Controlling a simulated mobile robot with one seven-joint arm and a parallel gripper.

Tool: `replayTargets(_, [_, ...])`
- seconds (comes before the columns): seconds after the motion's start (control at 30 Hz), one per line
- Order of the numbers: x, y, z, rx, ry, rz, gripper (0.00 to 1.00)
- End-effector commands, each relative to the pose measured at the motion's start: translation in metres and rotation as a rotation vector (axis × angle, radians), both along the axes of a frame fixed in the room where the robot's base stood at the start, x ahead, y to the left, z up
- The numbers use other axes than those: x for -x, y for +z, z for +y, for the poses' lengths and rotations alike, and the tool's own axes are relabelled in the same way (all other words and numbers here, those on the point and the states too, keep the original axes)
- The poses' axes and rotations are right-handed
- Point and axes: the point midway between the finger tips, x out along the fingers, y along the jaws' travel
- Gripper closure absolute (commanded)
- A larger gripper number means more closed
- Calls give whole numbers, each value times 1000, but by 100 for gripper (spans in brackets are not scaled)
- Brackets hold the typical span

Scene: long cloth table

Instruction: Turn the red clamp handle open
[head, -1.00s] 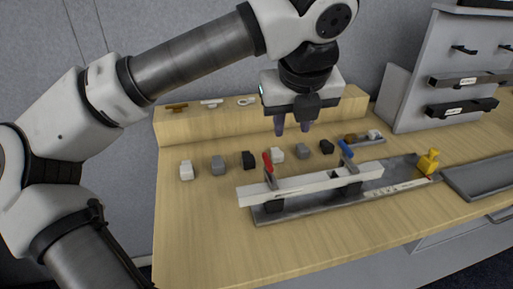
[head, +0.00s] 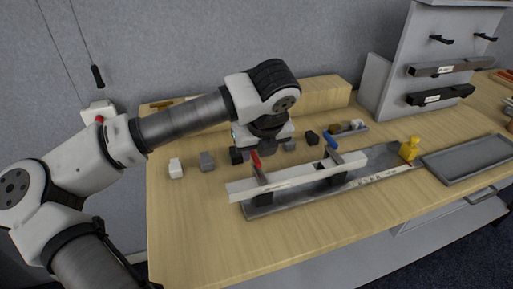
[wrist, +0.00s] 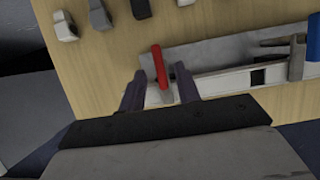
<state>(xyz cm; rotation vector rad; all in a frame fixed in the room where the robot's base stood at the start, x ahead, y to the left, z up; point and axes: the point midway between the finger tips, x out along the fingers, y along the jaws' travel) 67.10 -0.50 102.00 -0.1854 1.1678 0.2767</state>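The red clamp handle (head: 256,158) stands upright at the left part of the long white bar (head: 295,176) on its grey base plate (head: 262,210). In the wrist view the red handle (wrist: 159,66) shows between the two dark fingers of my gripper (wrist: 160,78). My gripper is open, one finger on each side of the handle, with gaps. I cannot tell whether the fingertips are level with it. In the head view the hand is low, just behind the red handle, and its fingers are mostly hidden. A blue clamp handle (head: 331,144) stands farther right on the bar.
White and grey blocks (head: 176,168) and (head: 207,161) stand left of the hand, and a black block (head: 312,137) to its right. A yellow piece (head: 409,149) stands at the plate's right end. A grey tray (head: 470,158) lies right. The table front is clear.

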Motion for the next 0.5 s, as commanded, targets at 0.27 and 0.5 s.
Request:
replayTargets(0.27, [-3,-10,1,1,-1,0,67])
replayTargets(0.5, [-3,-10,1,1,-1,0,79])
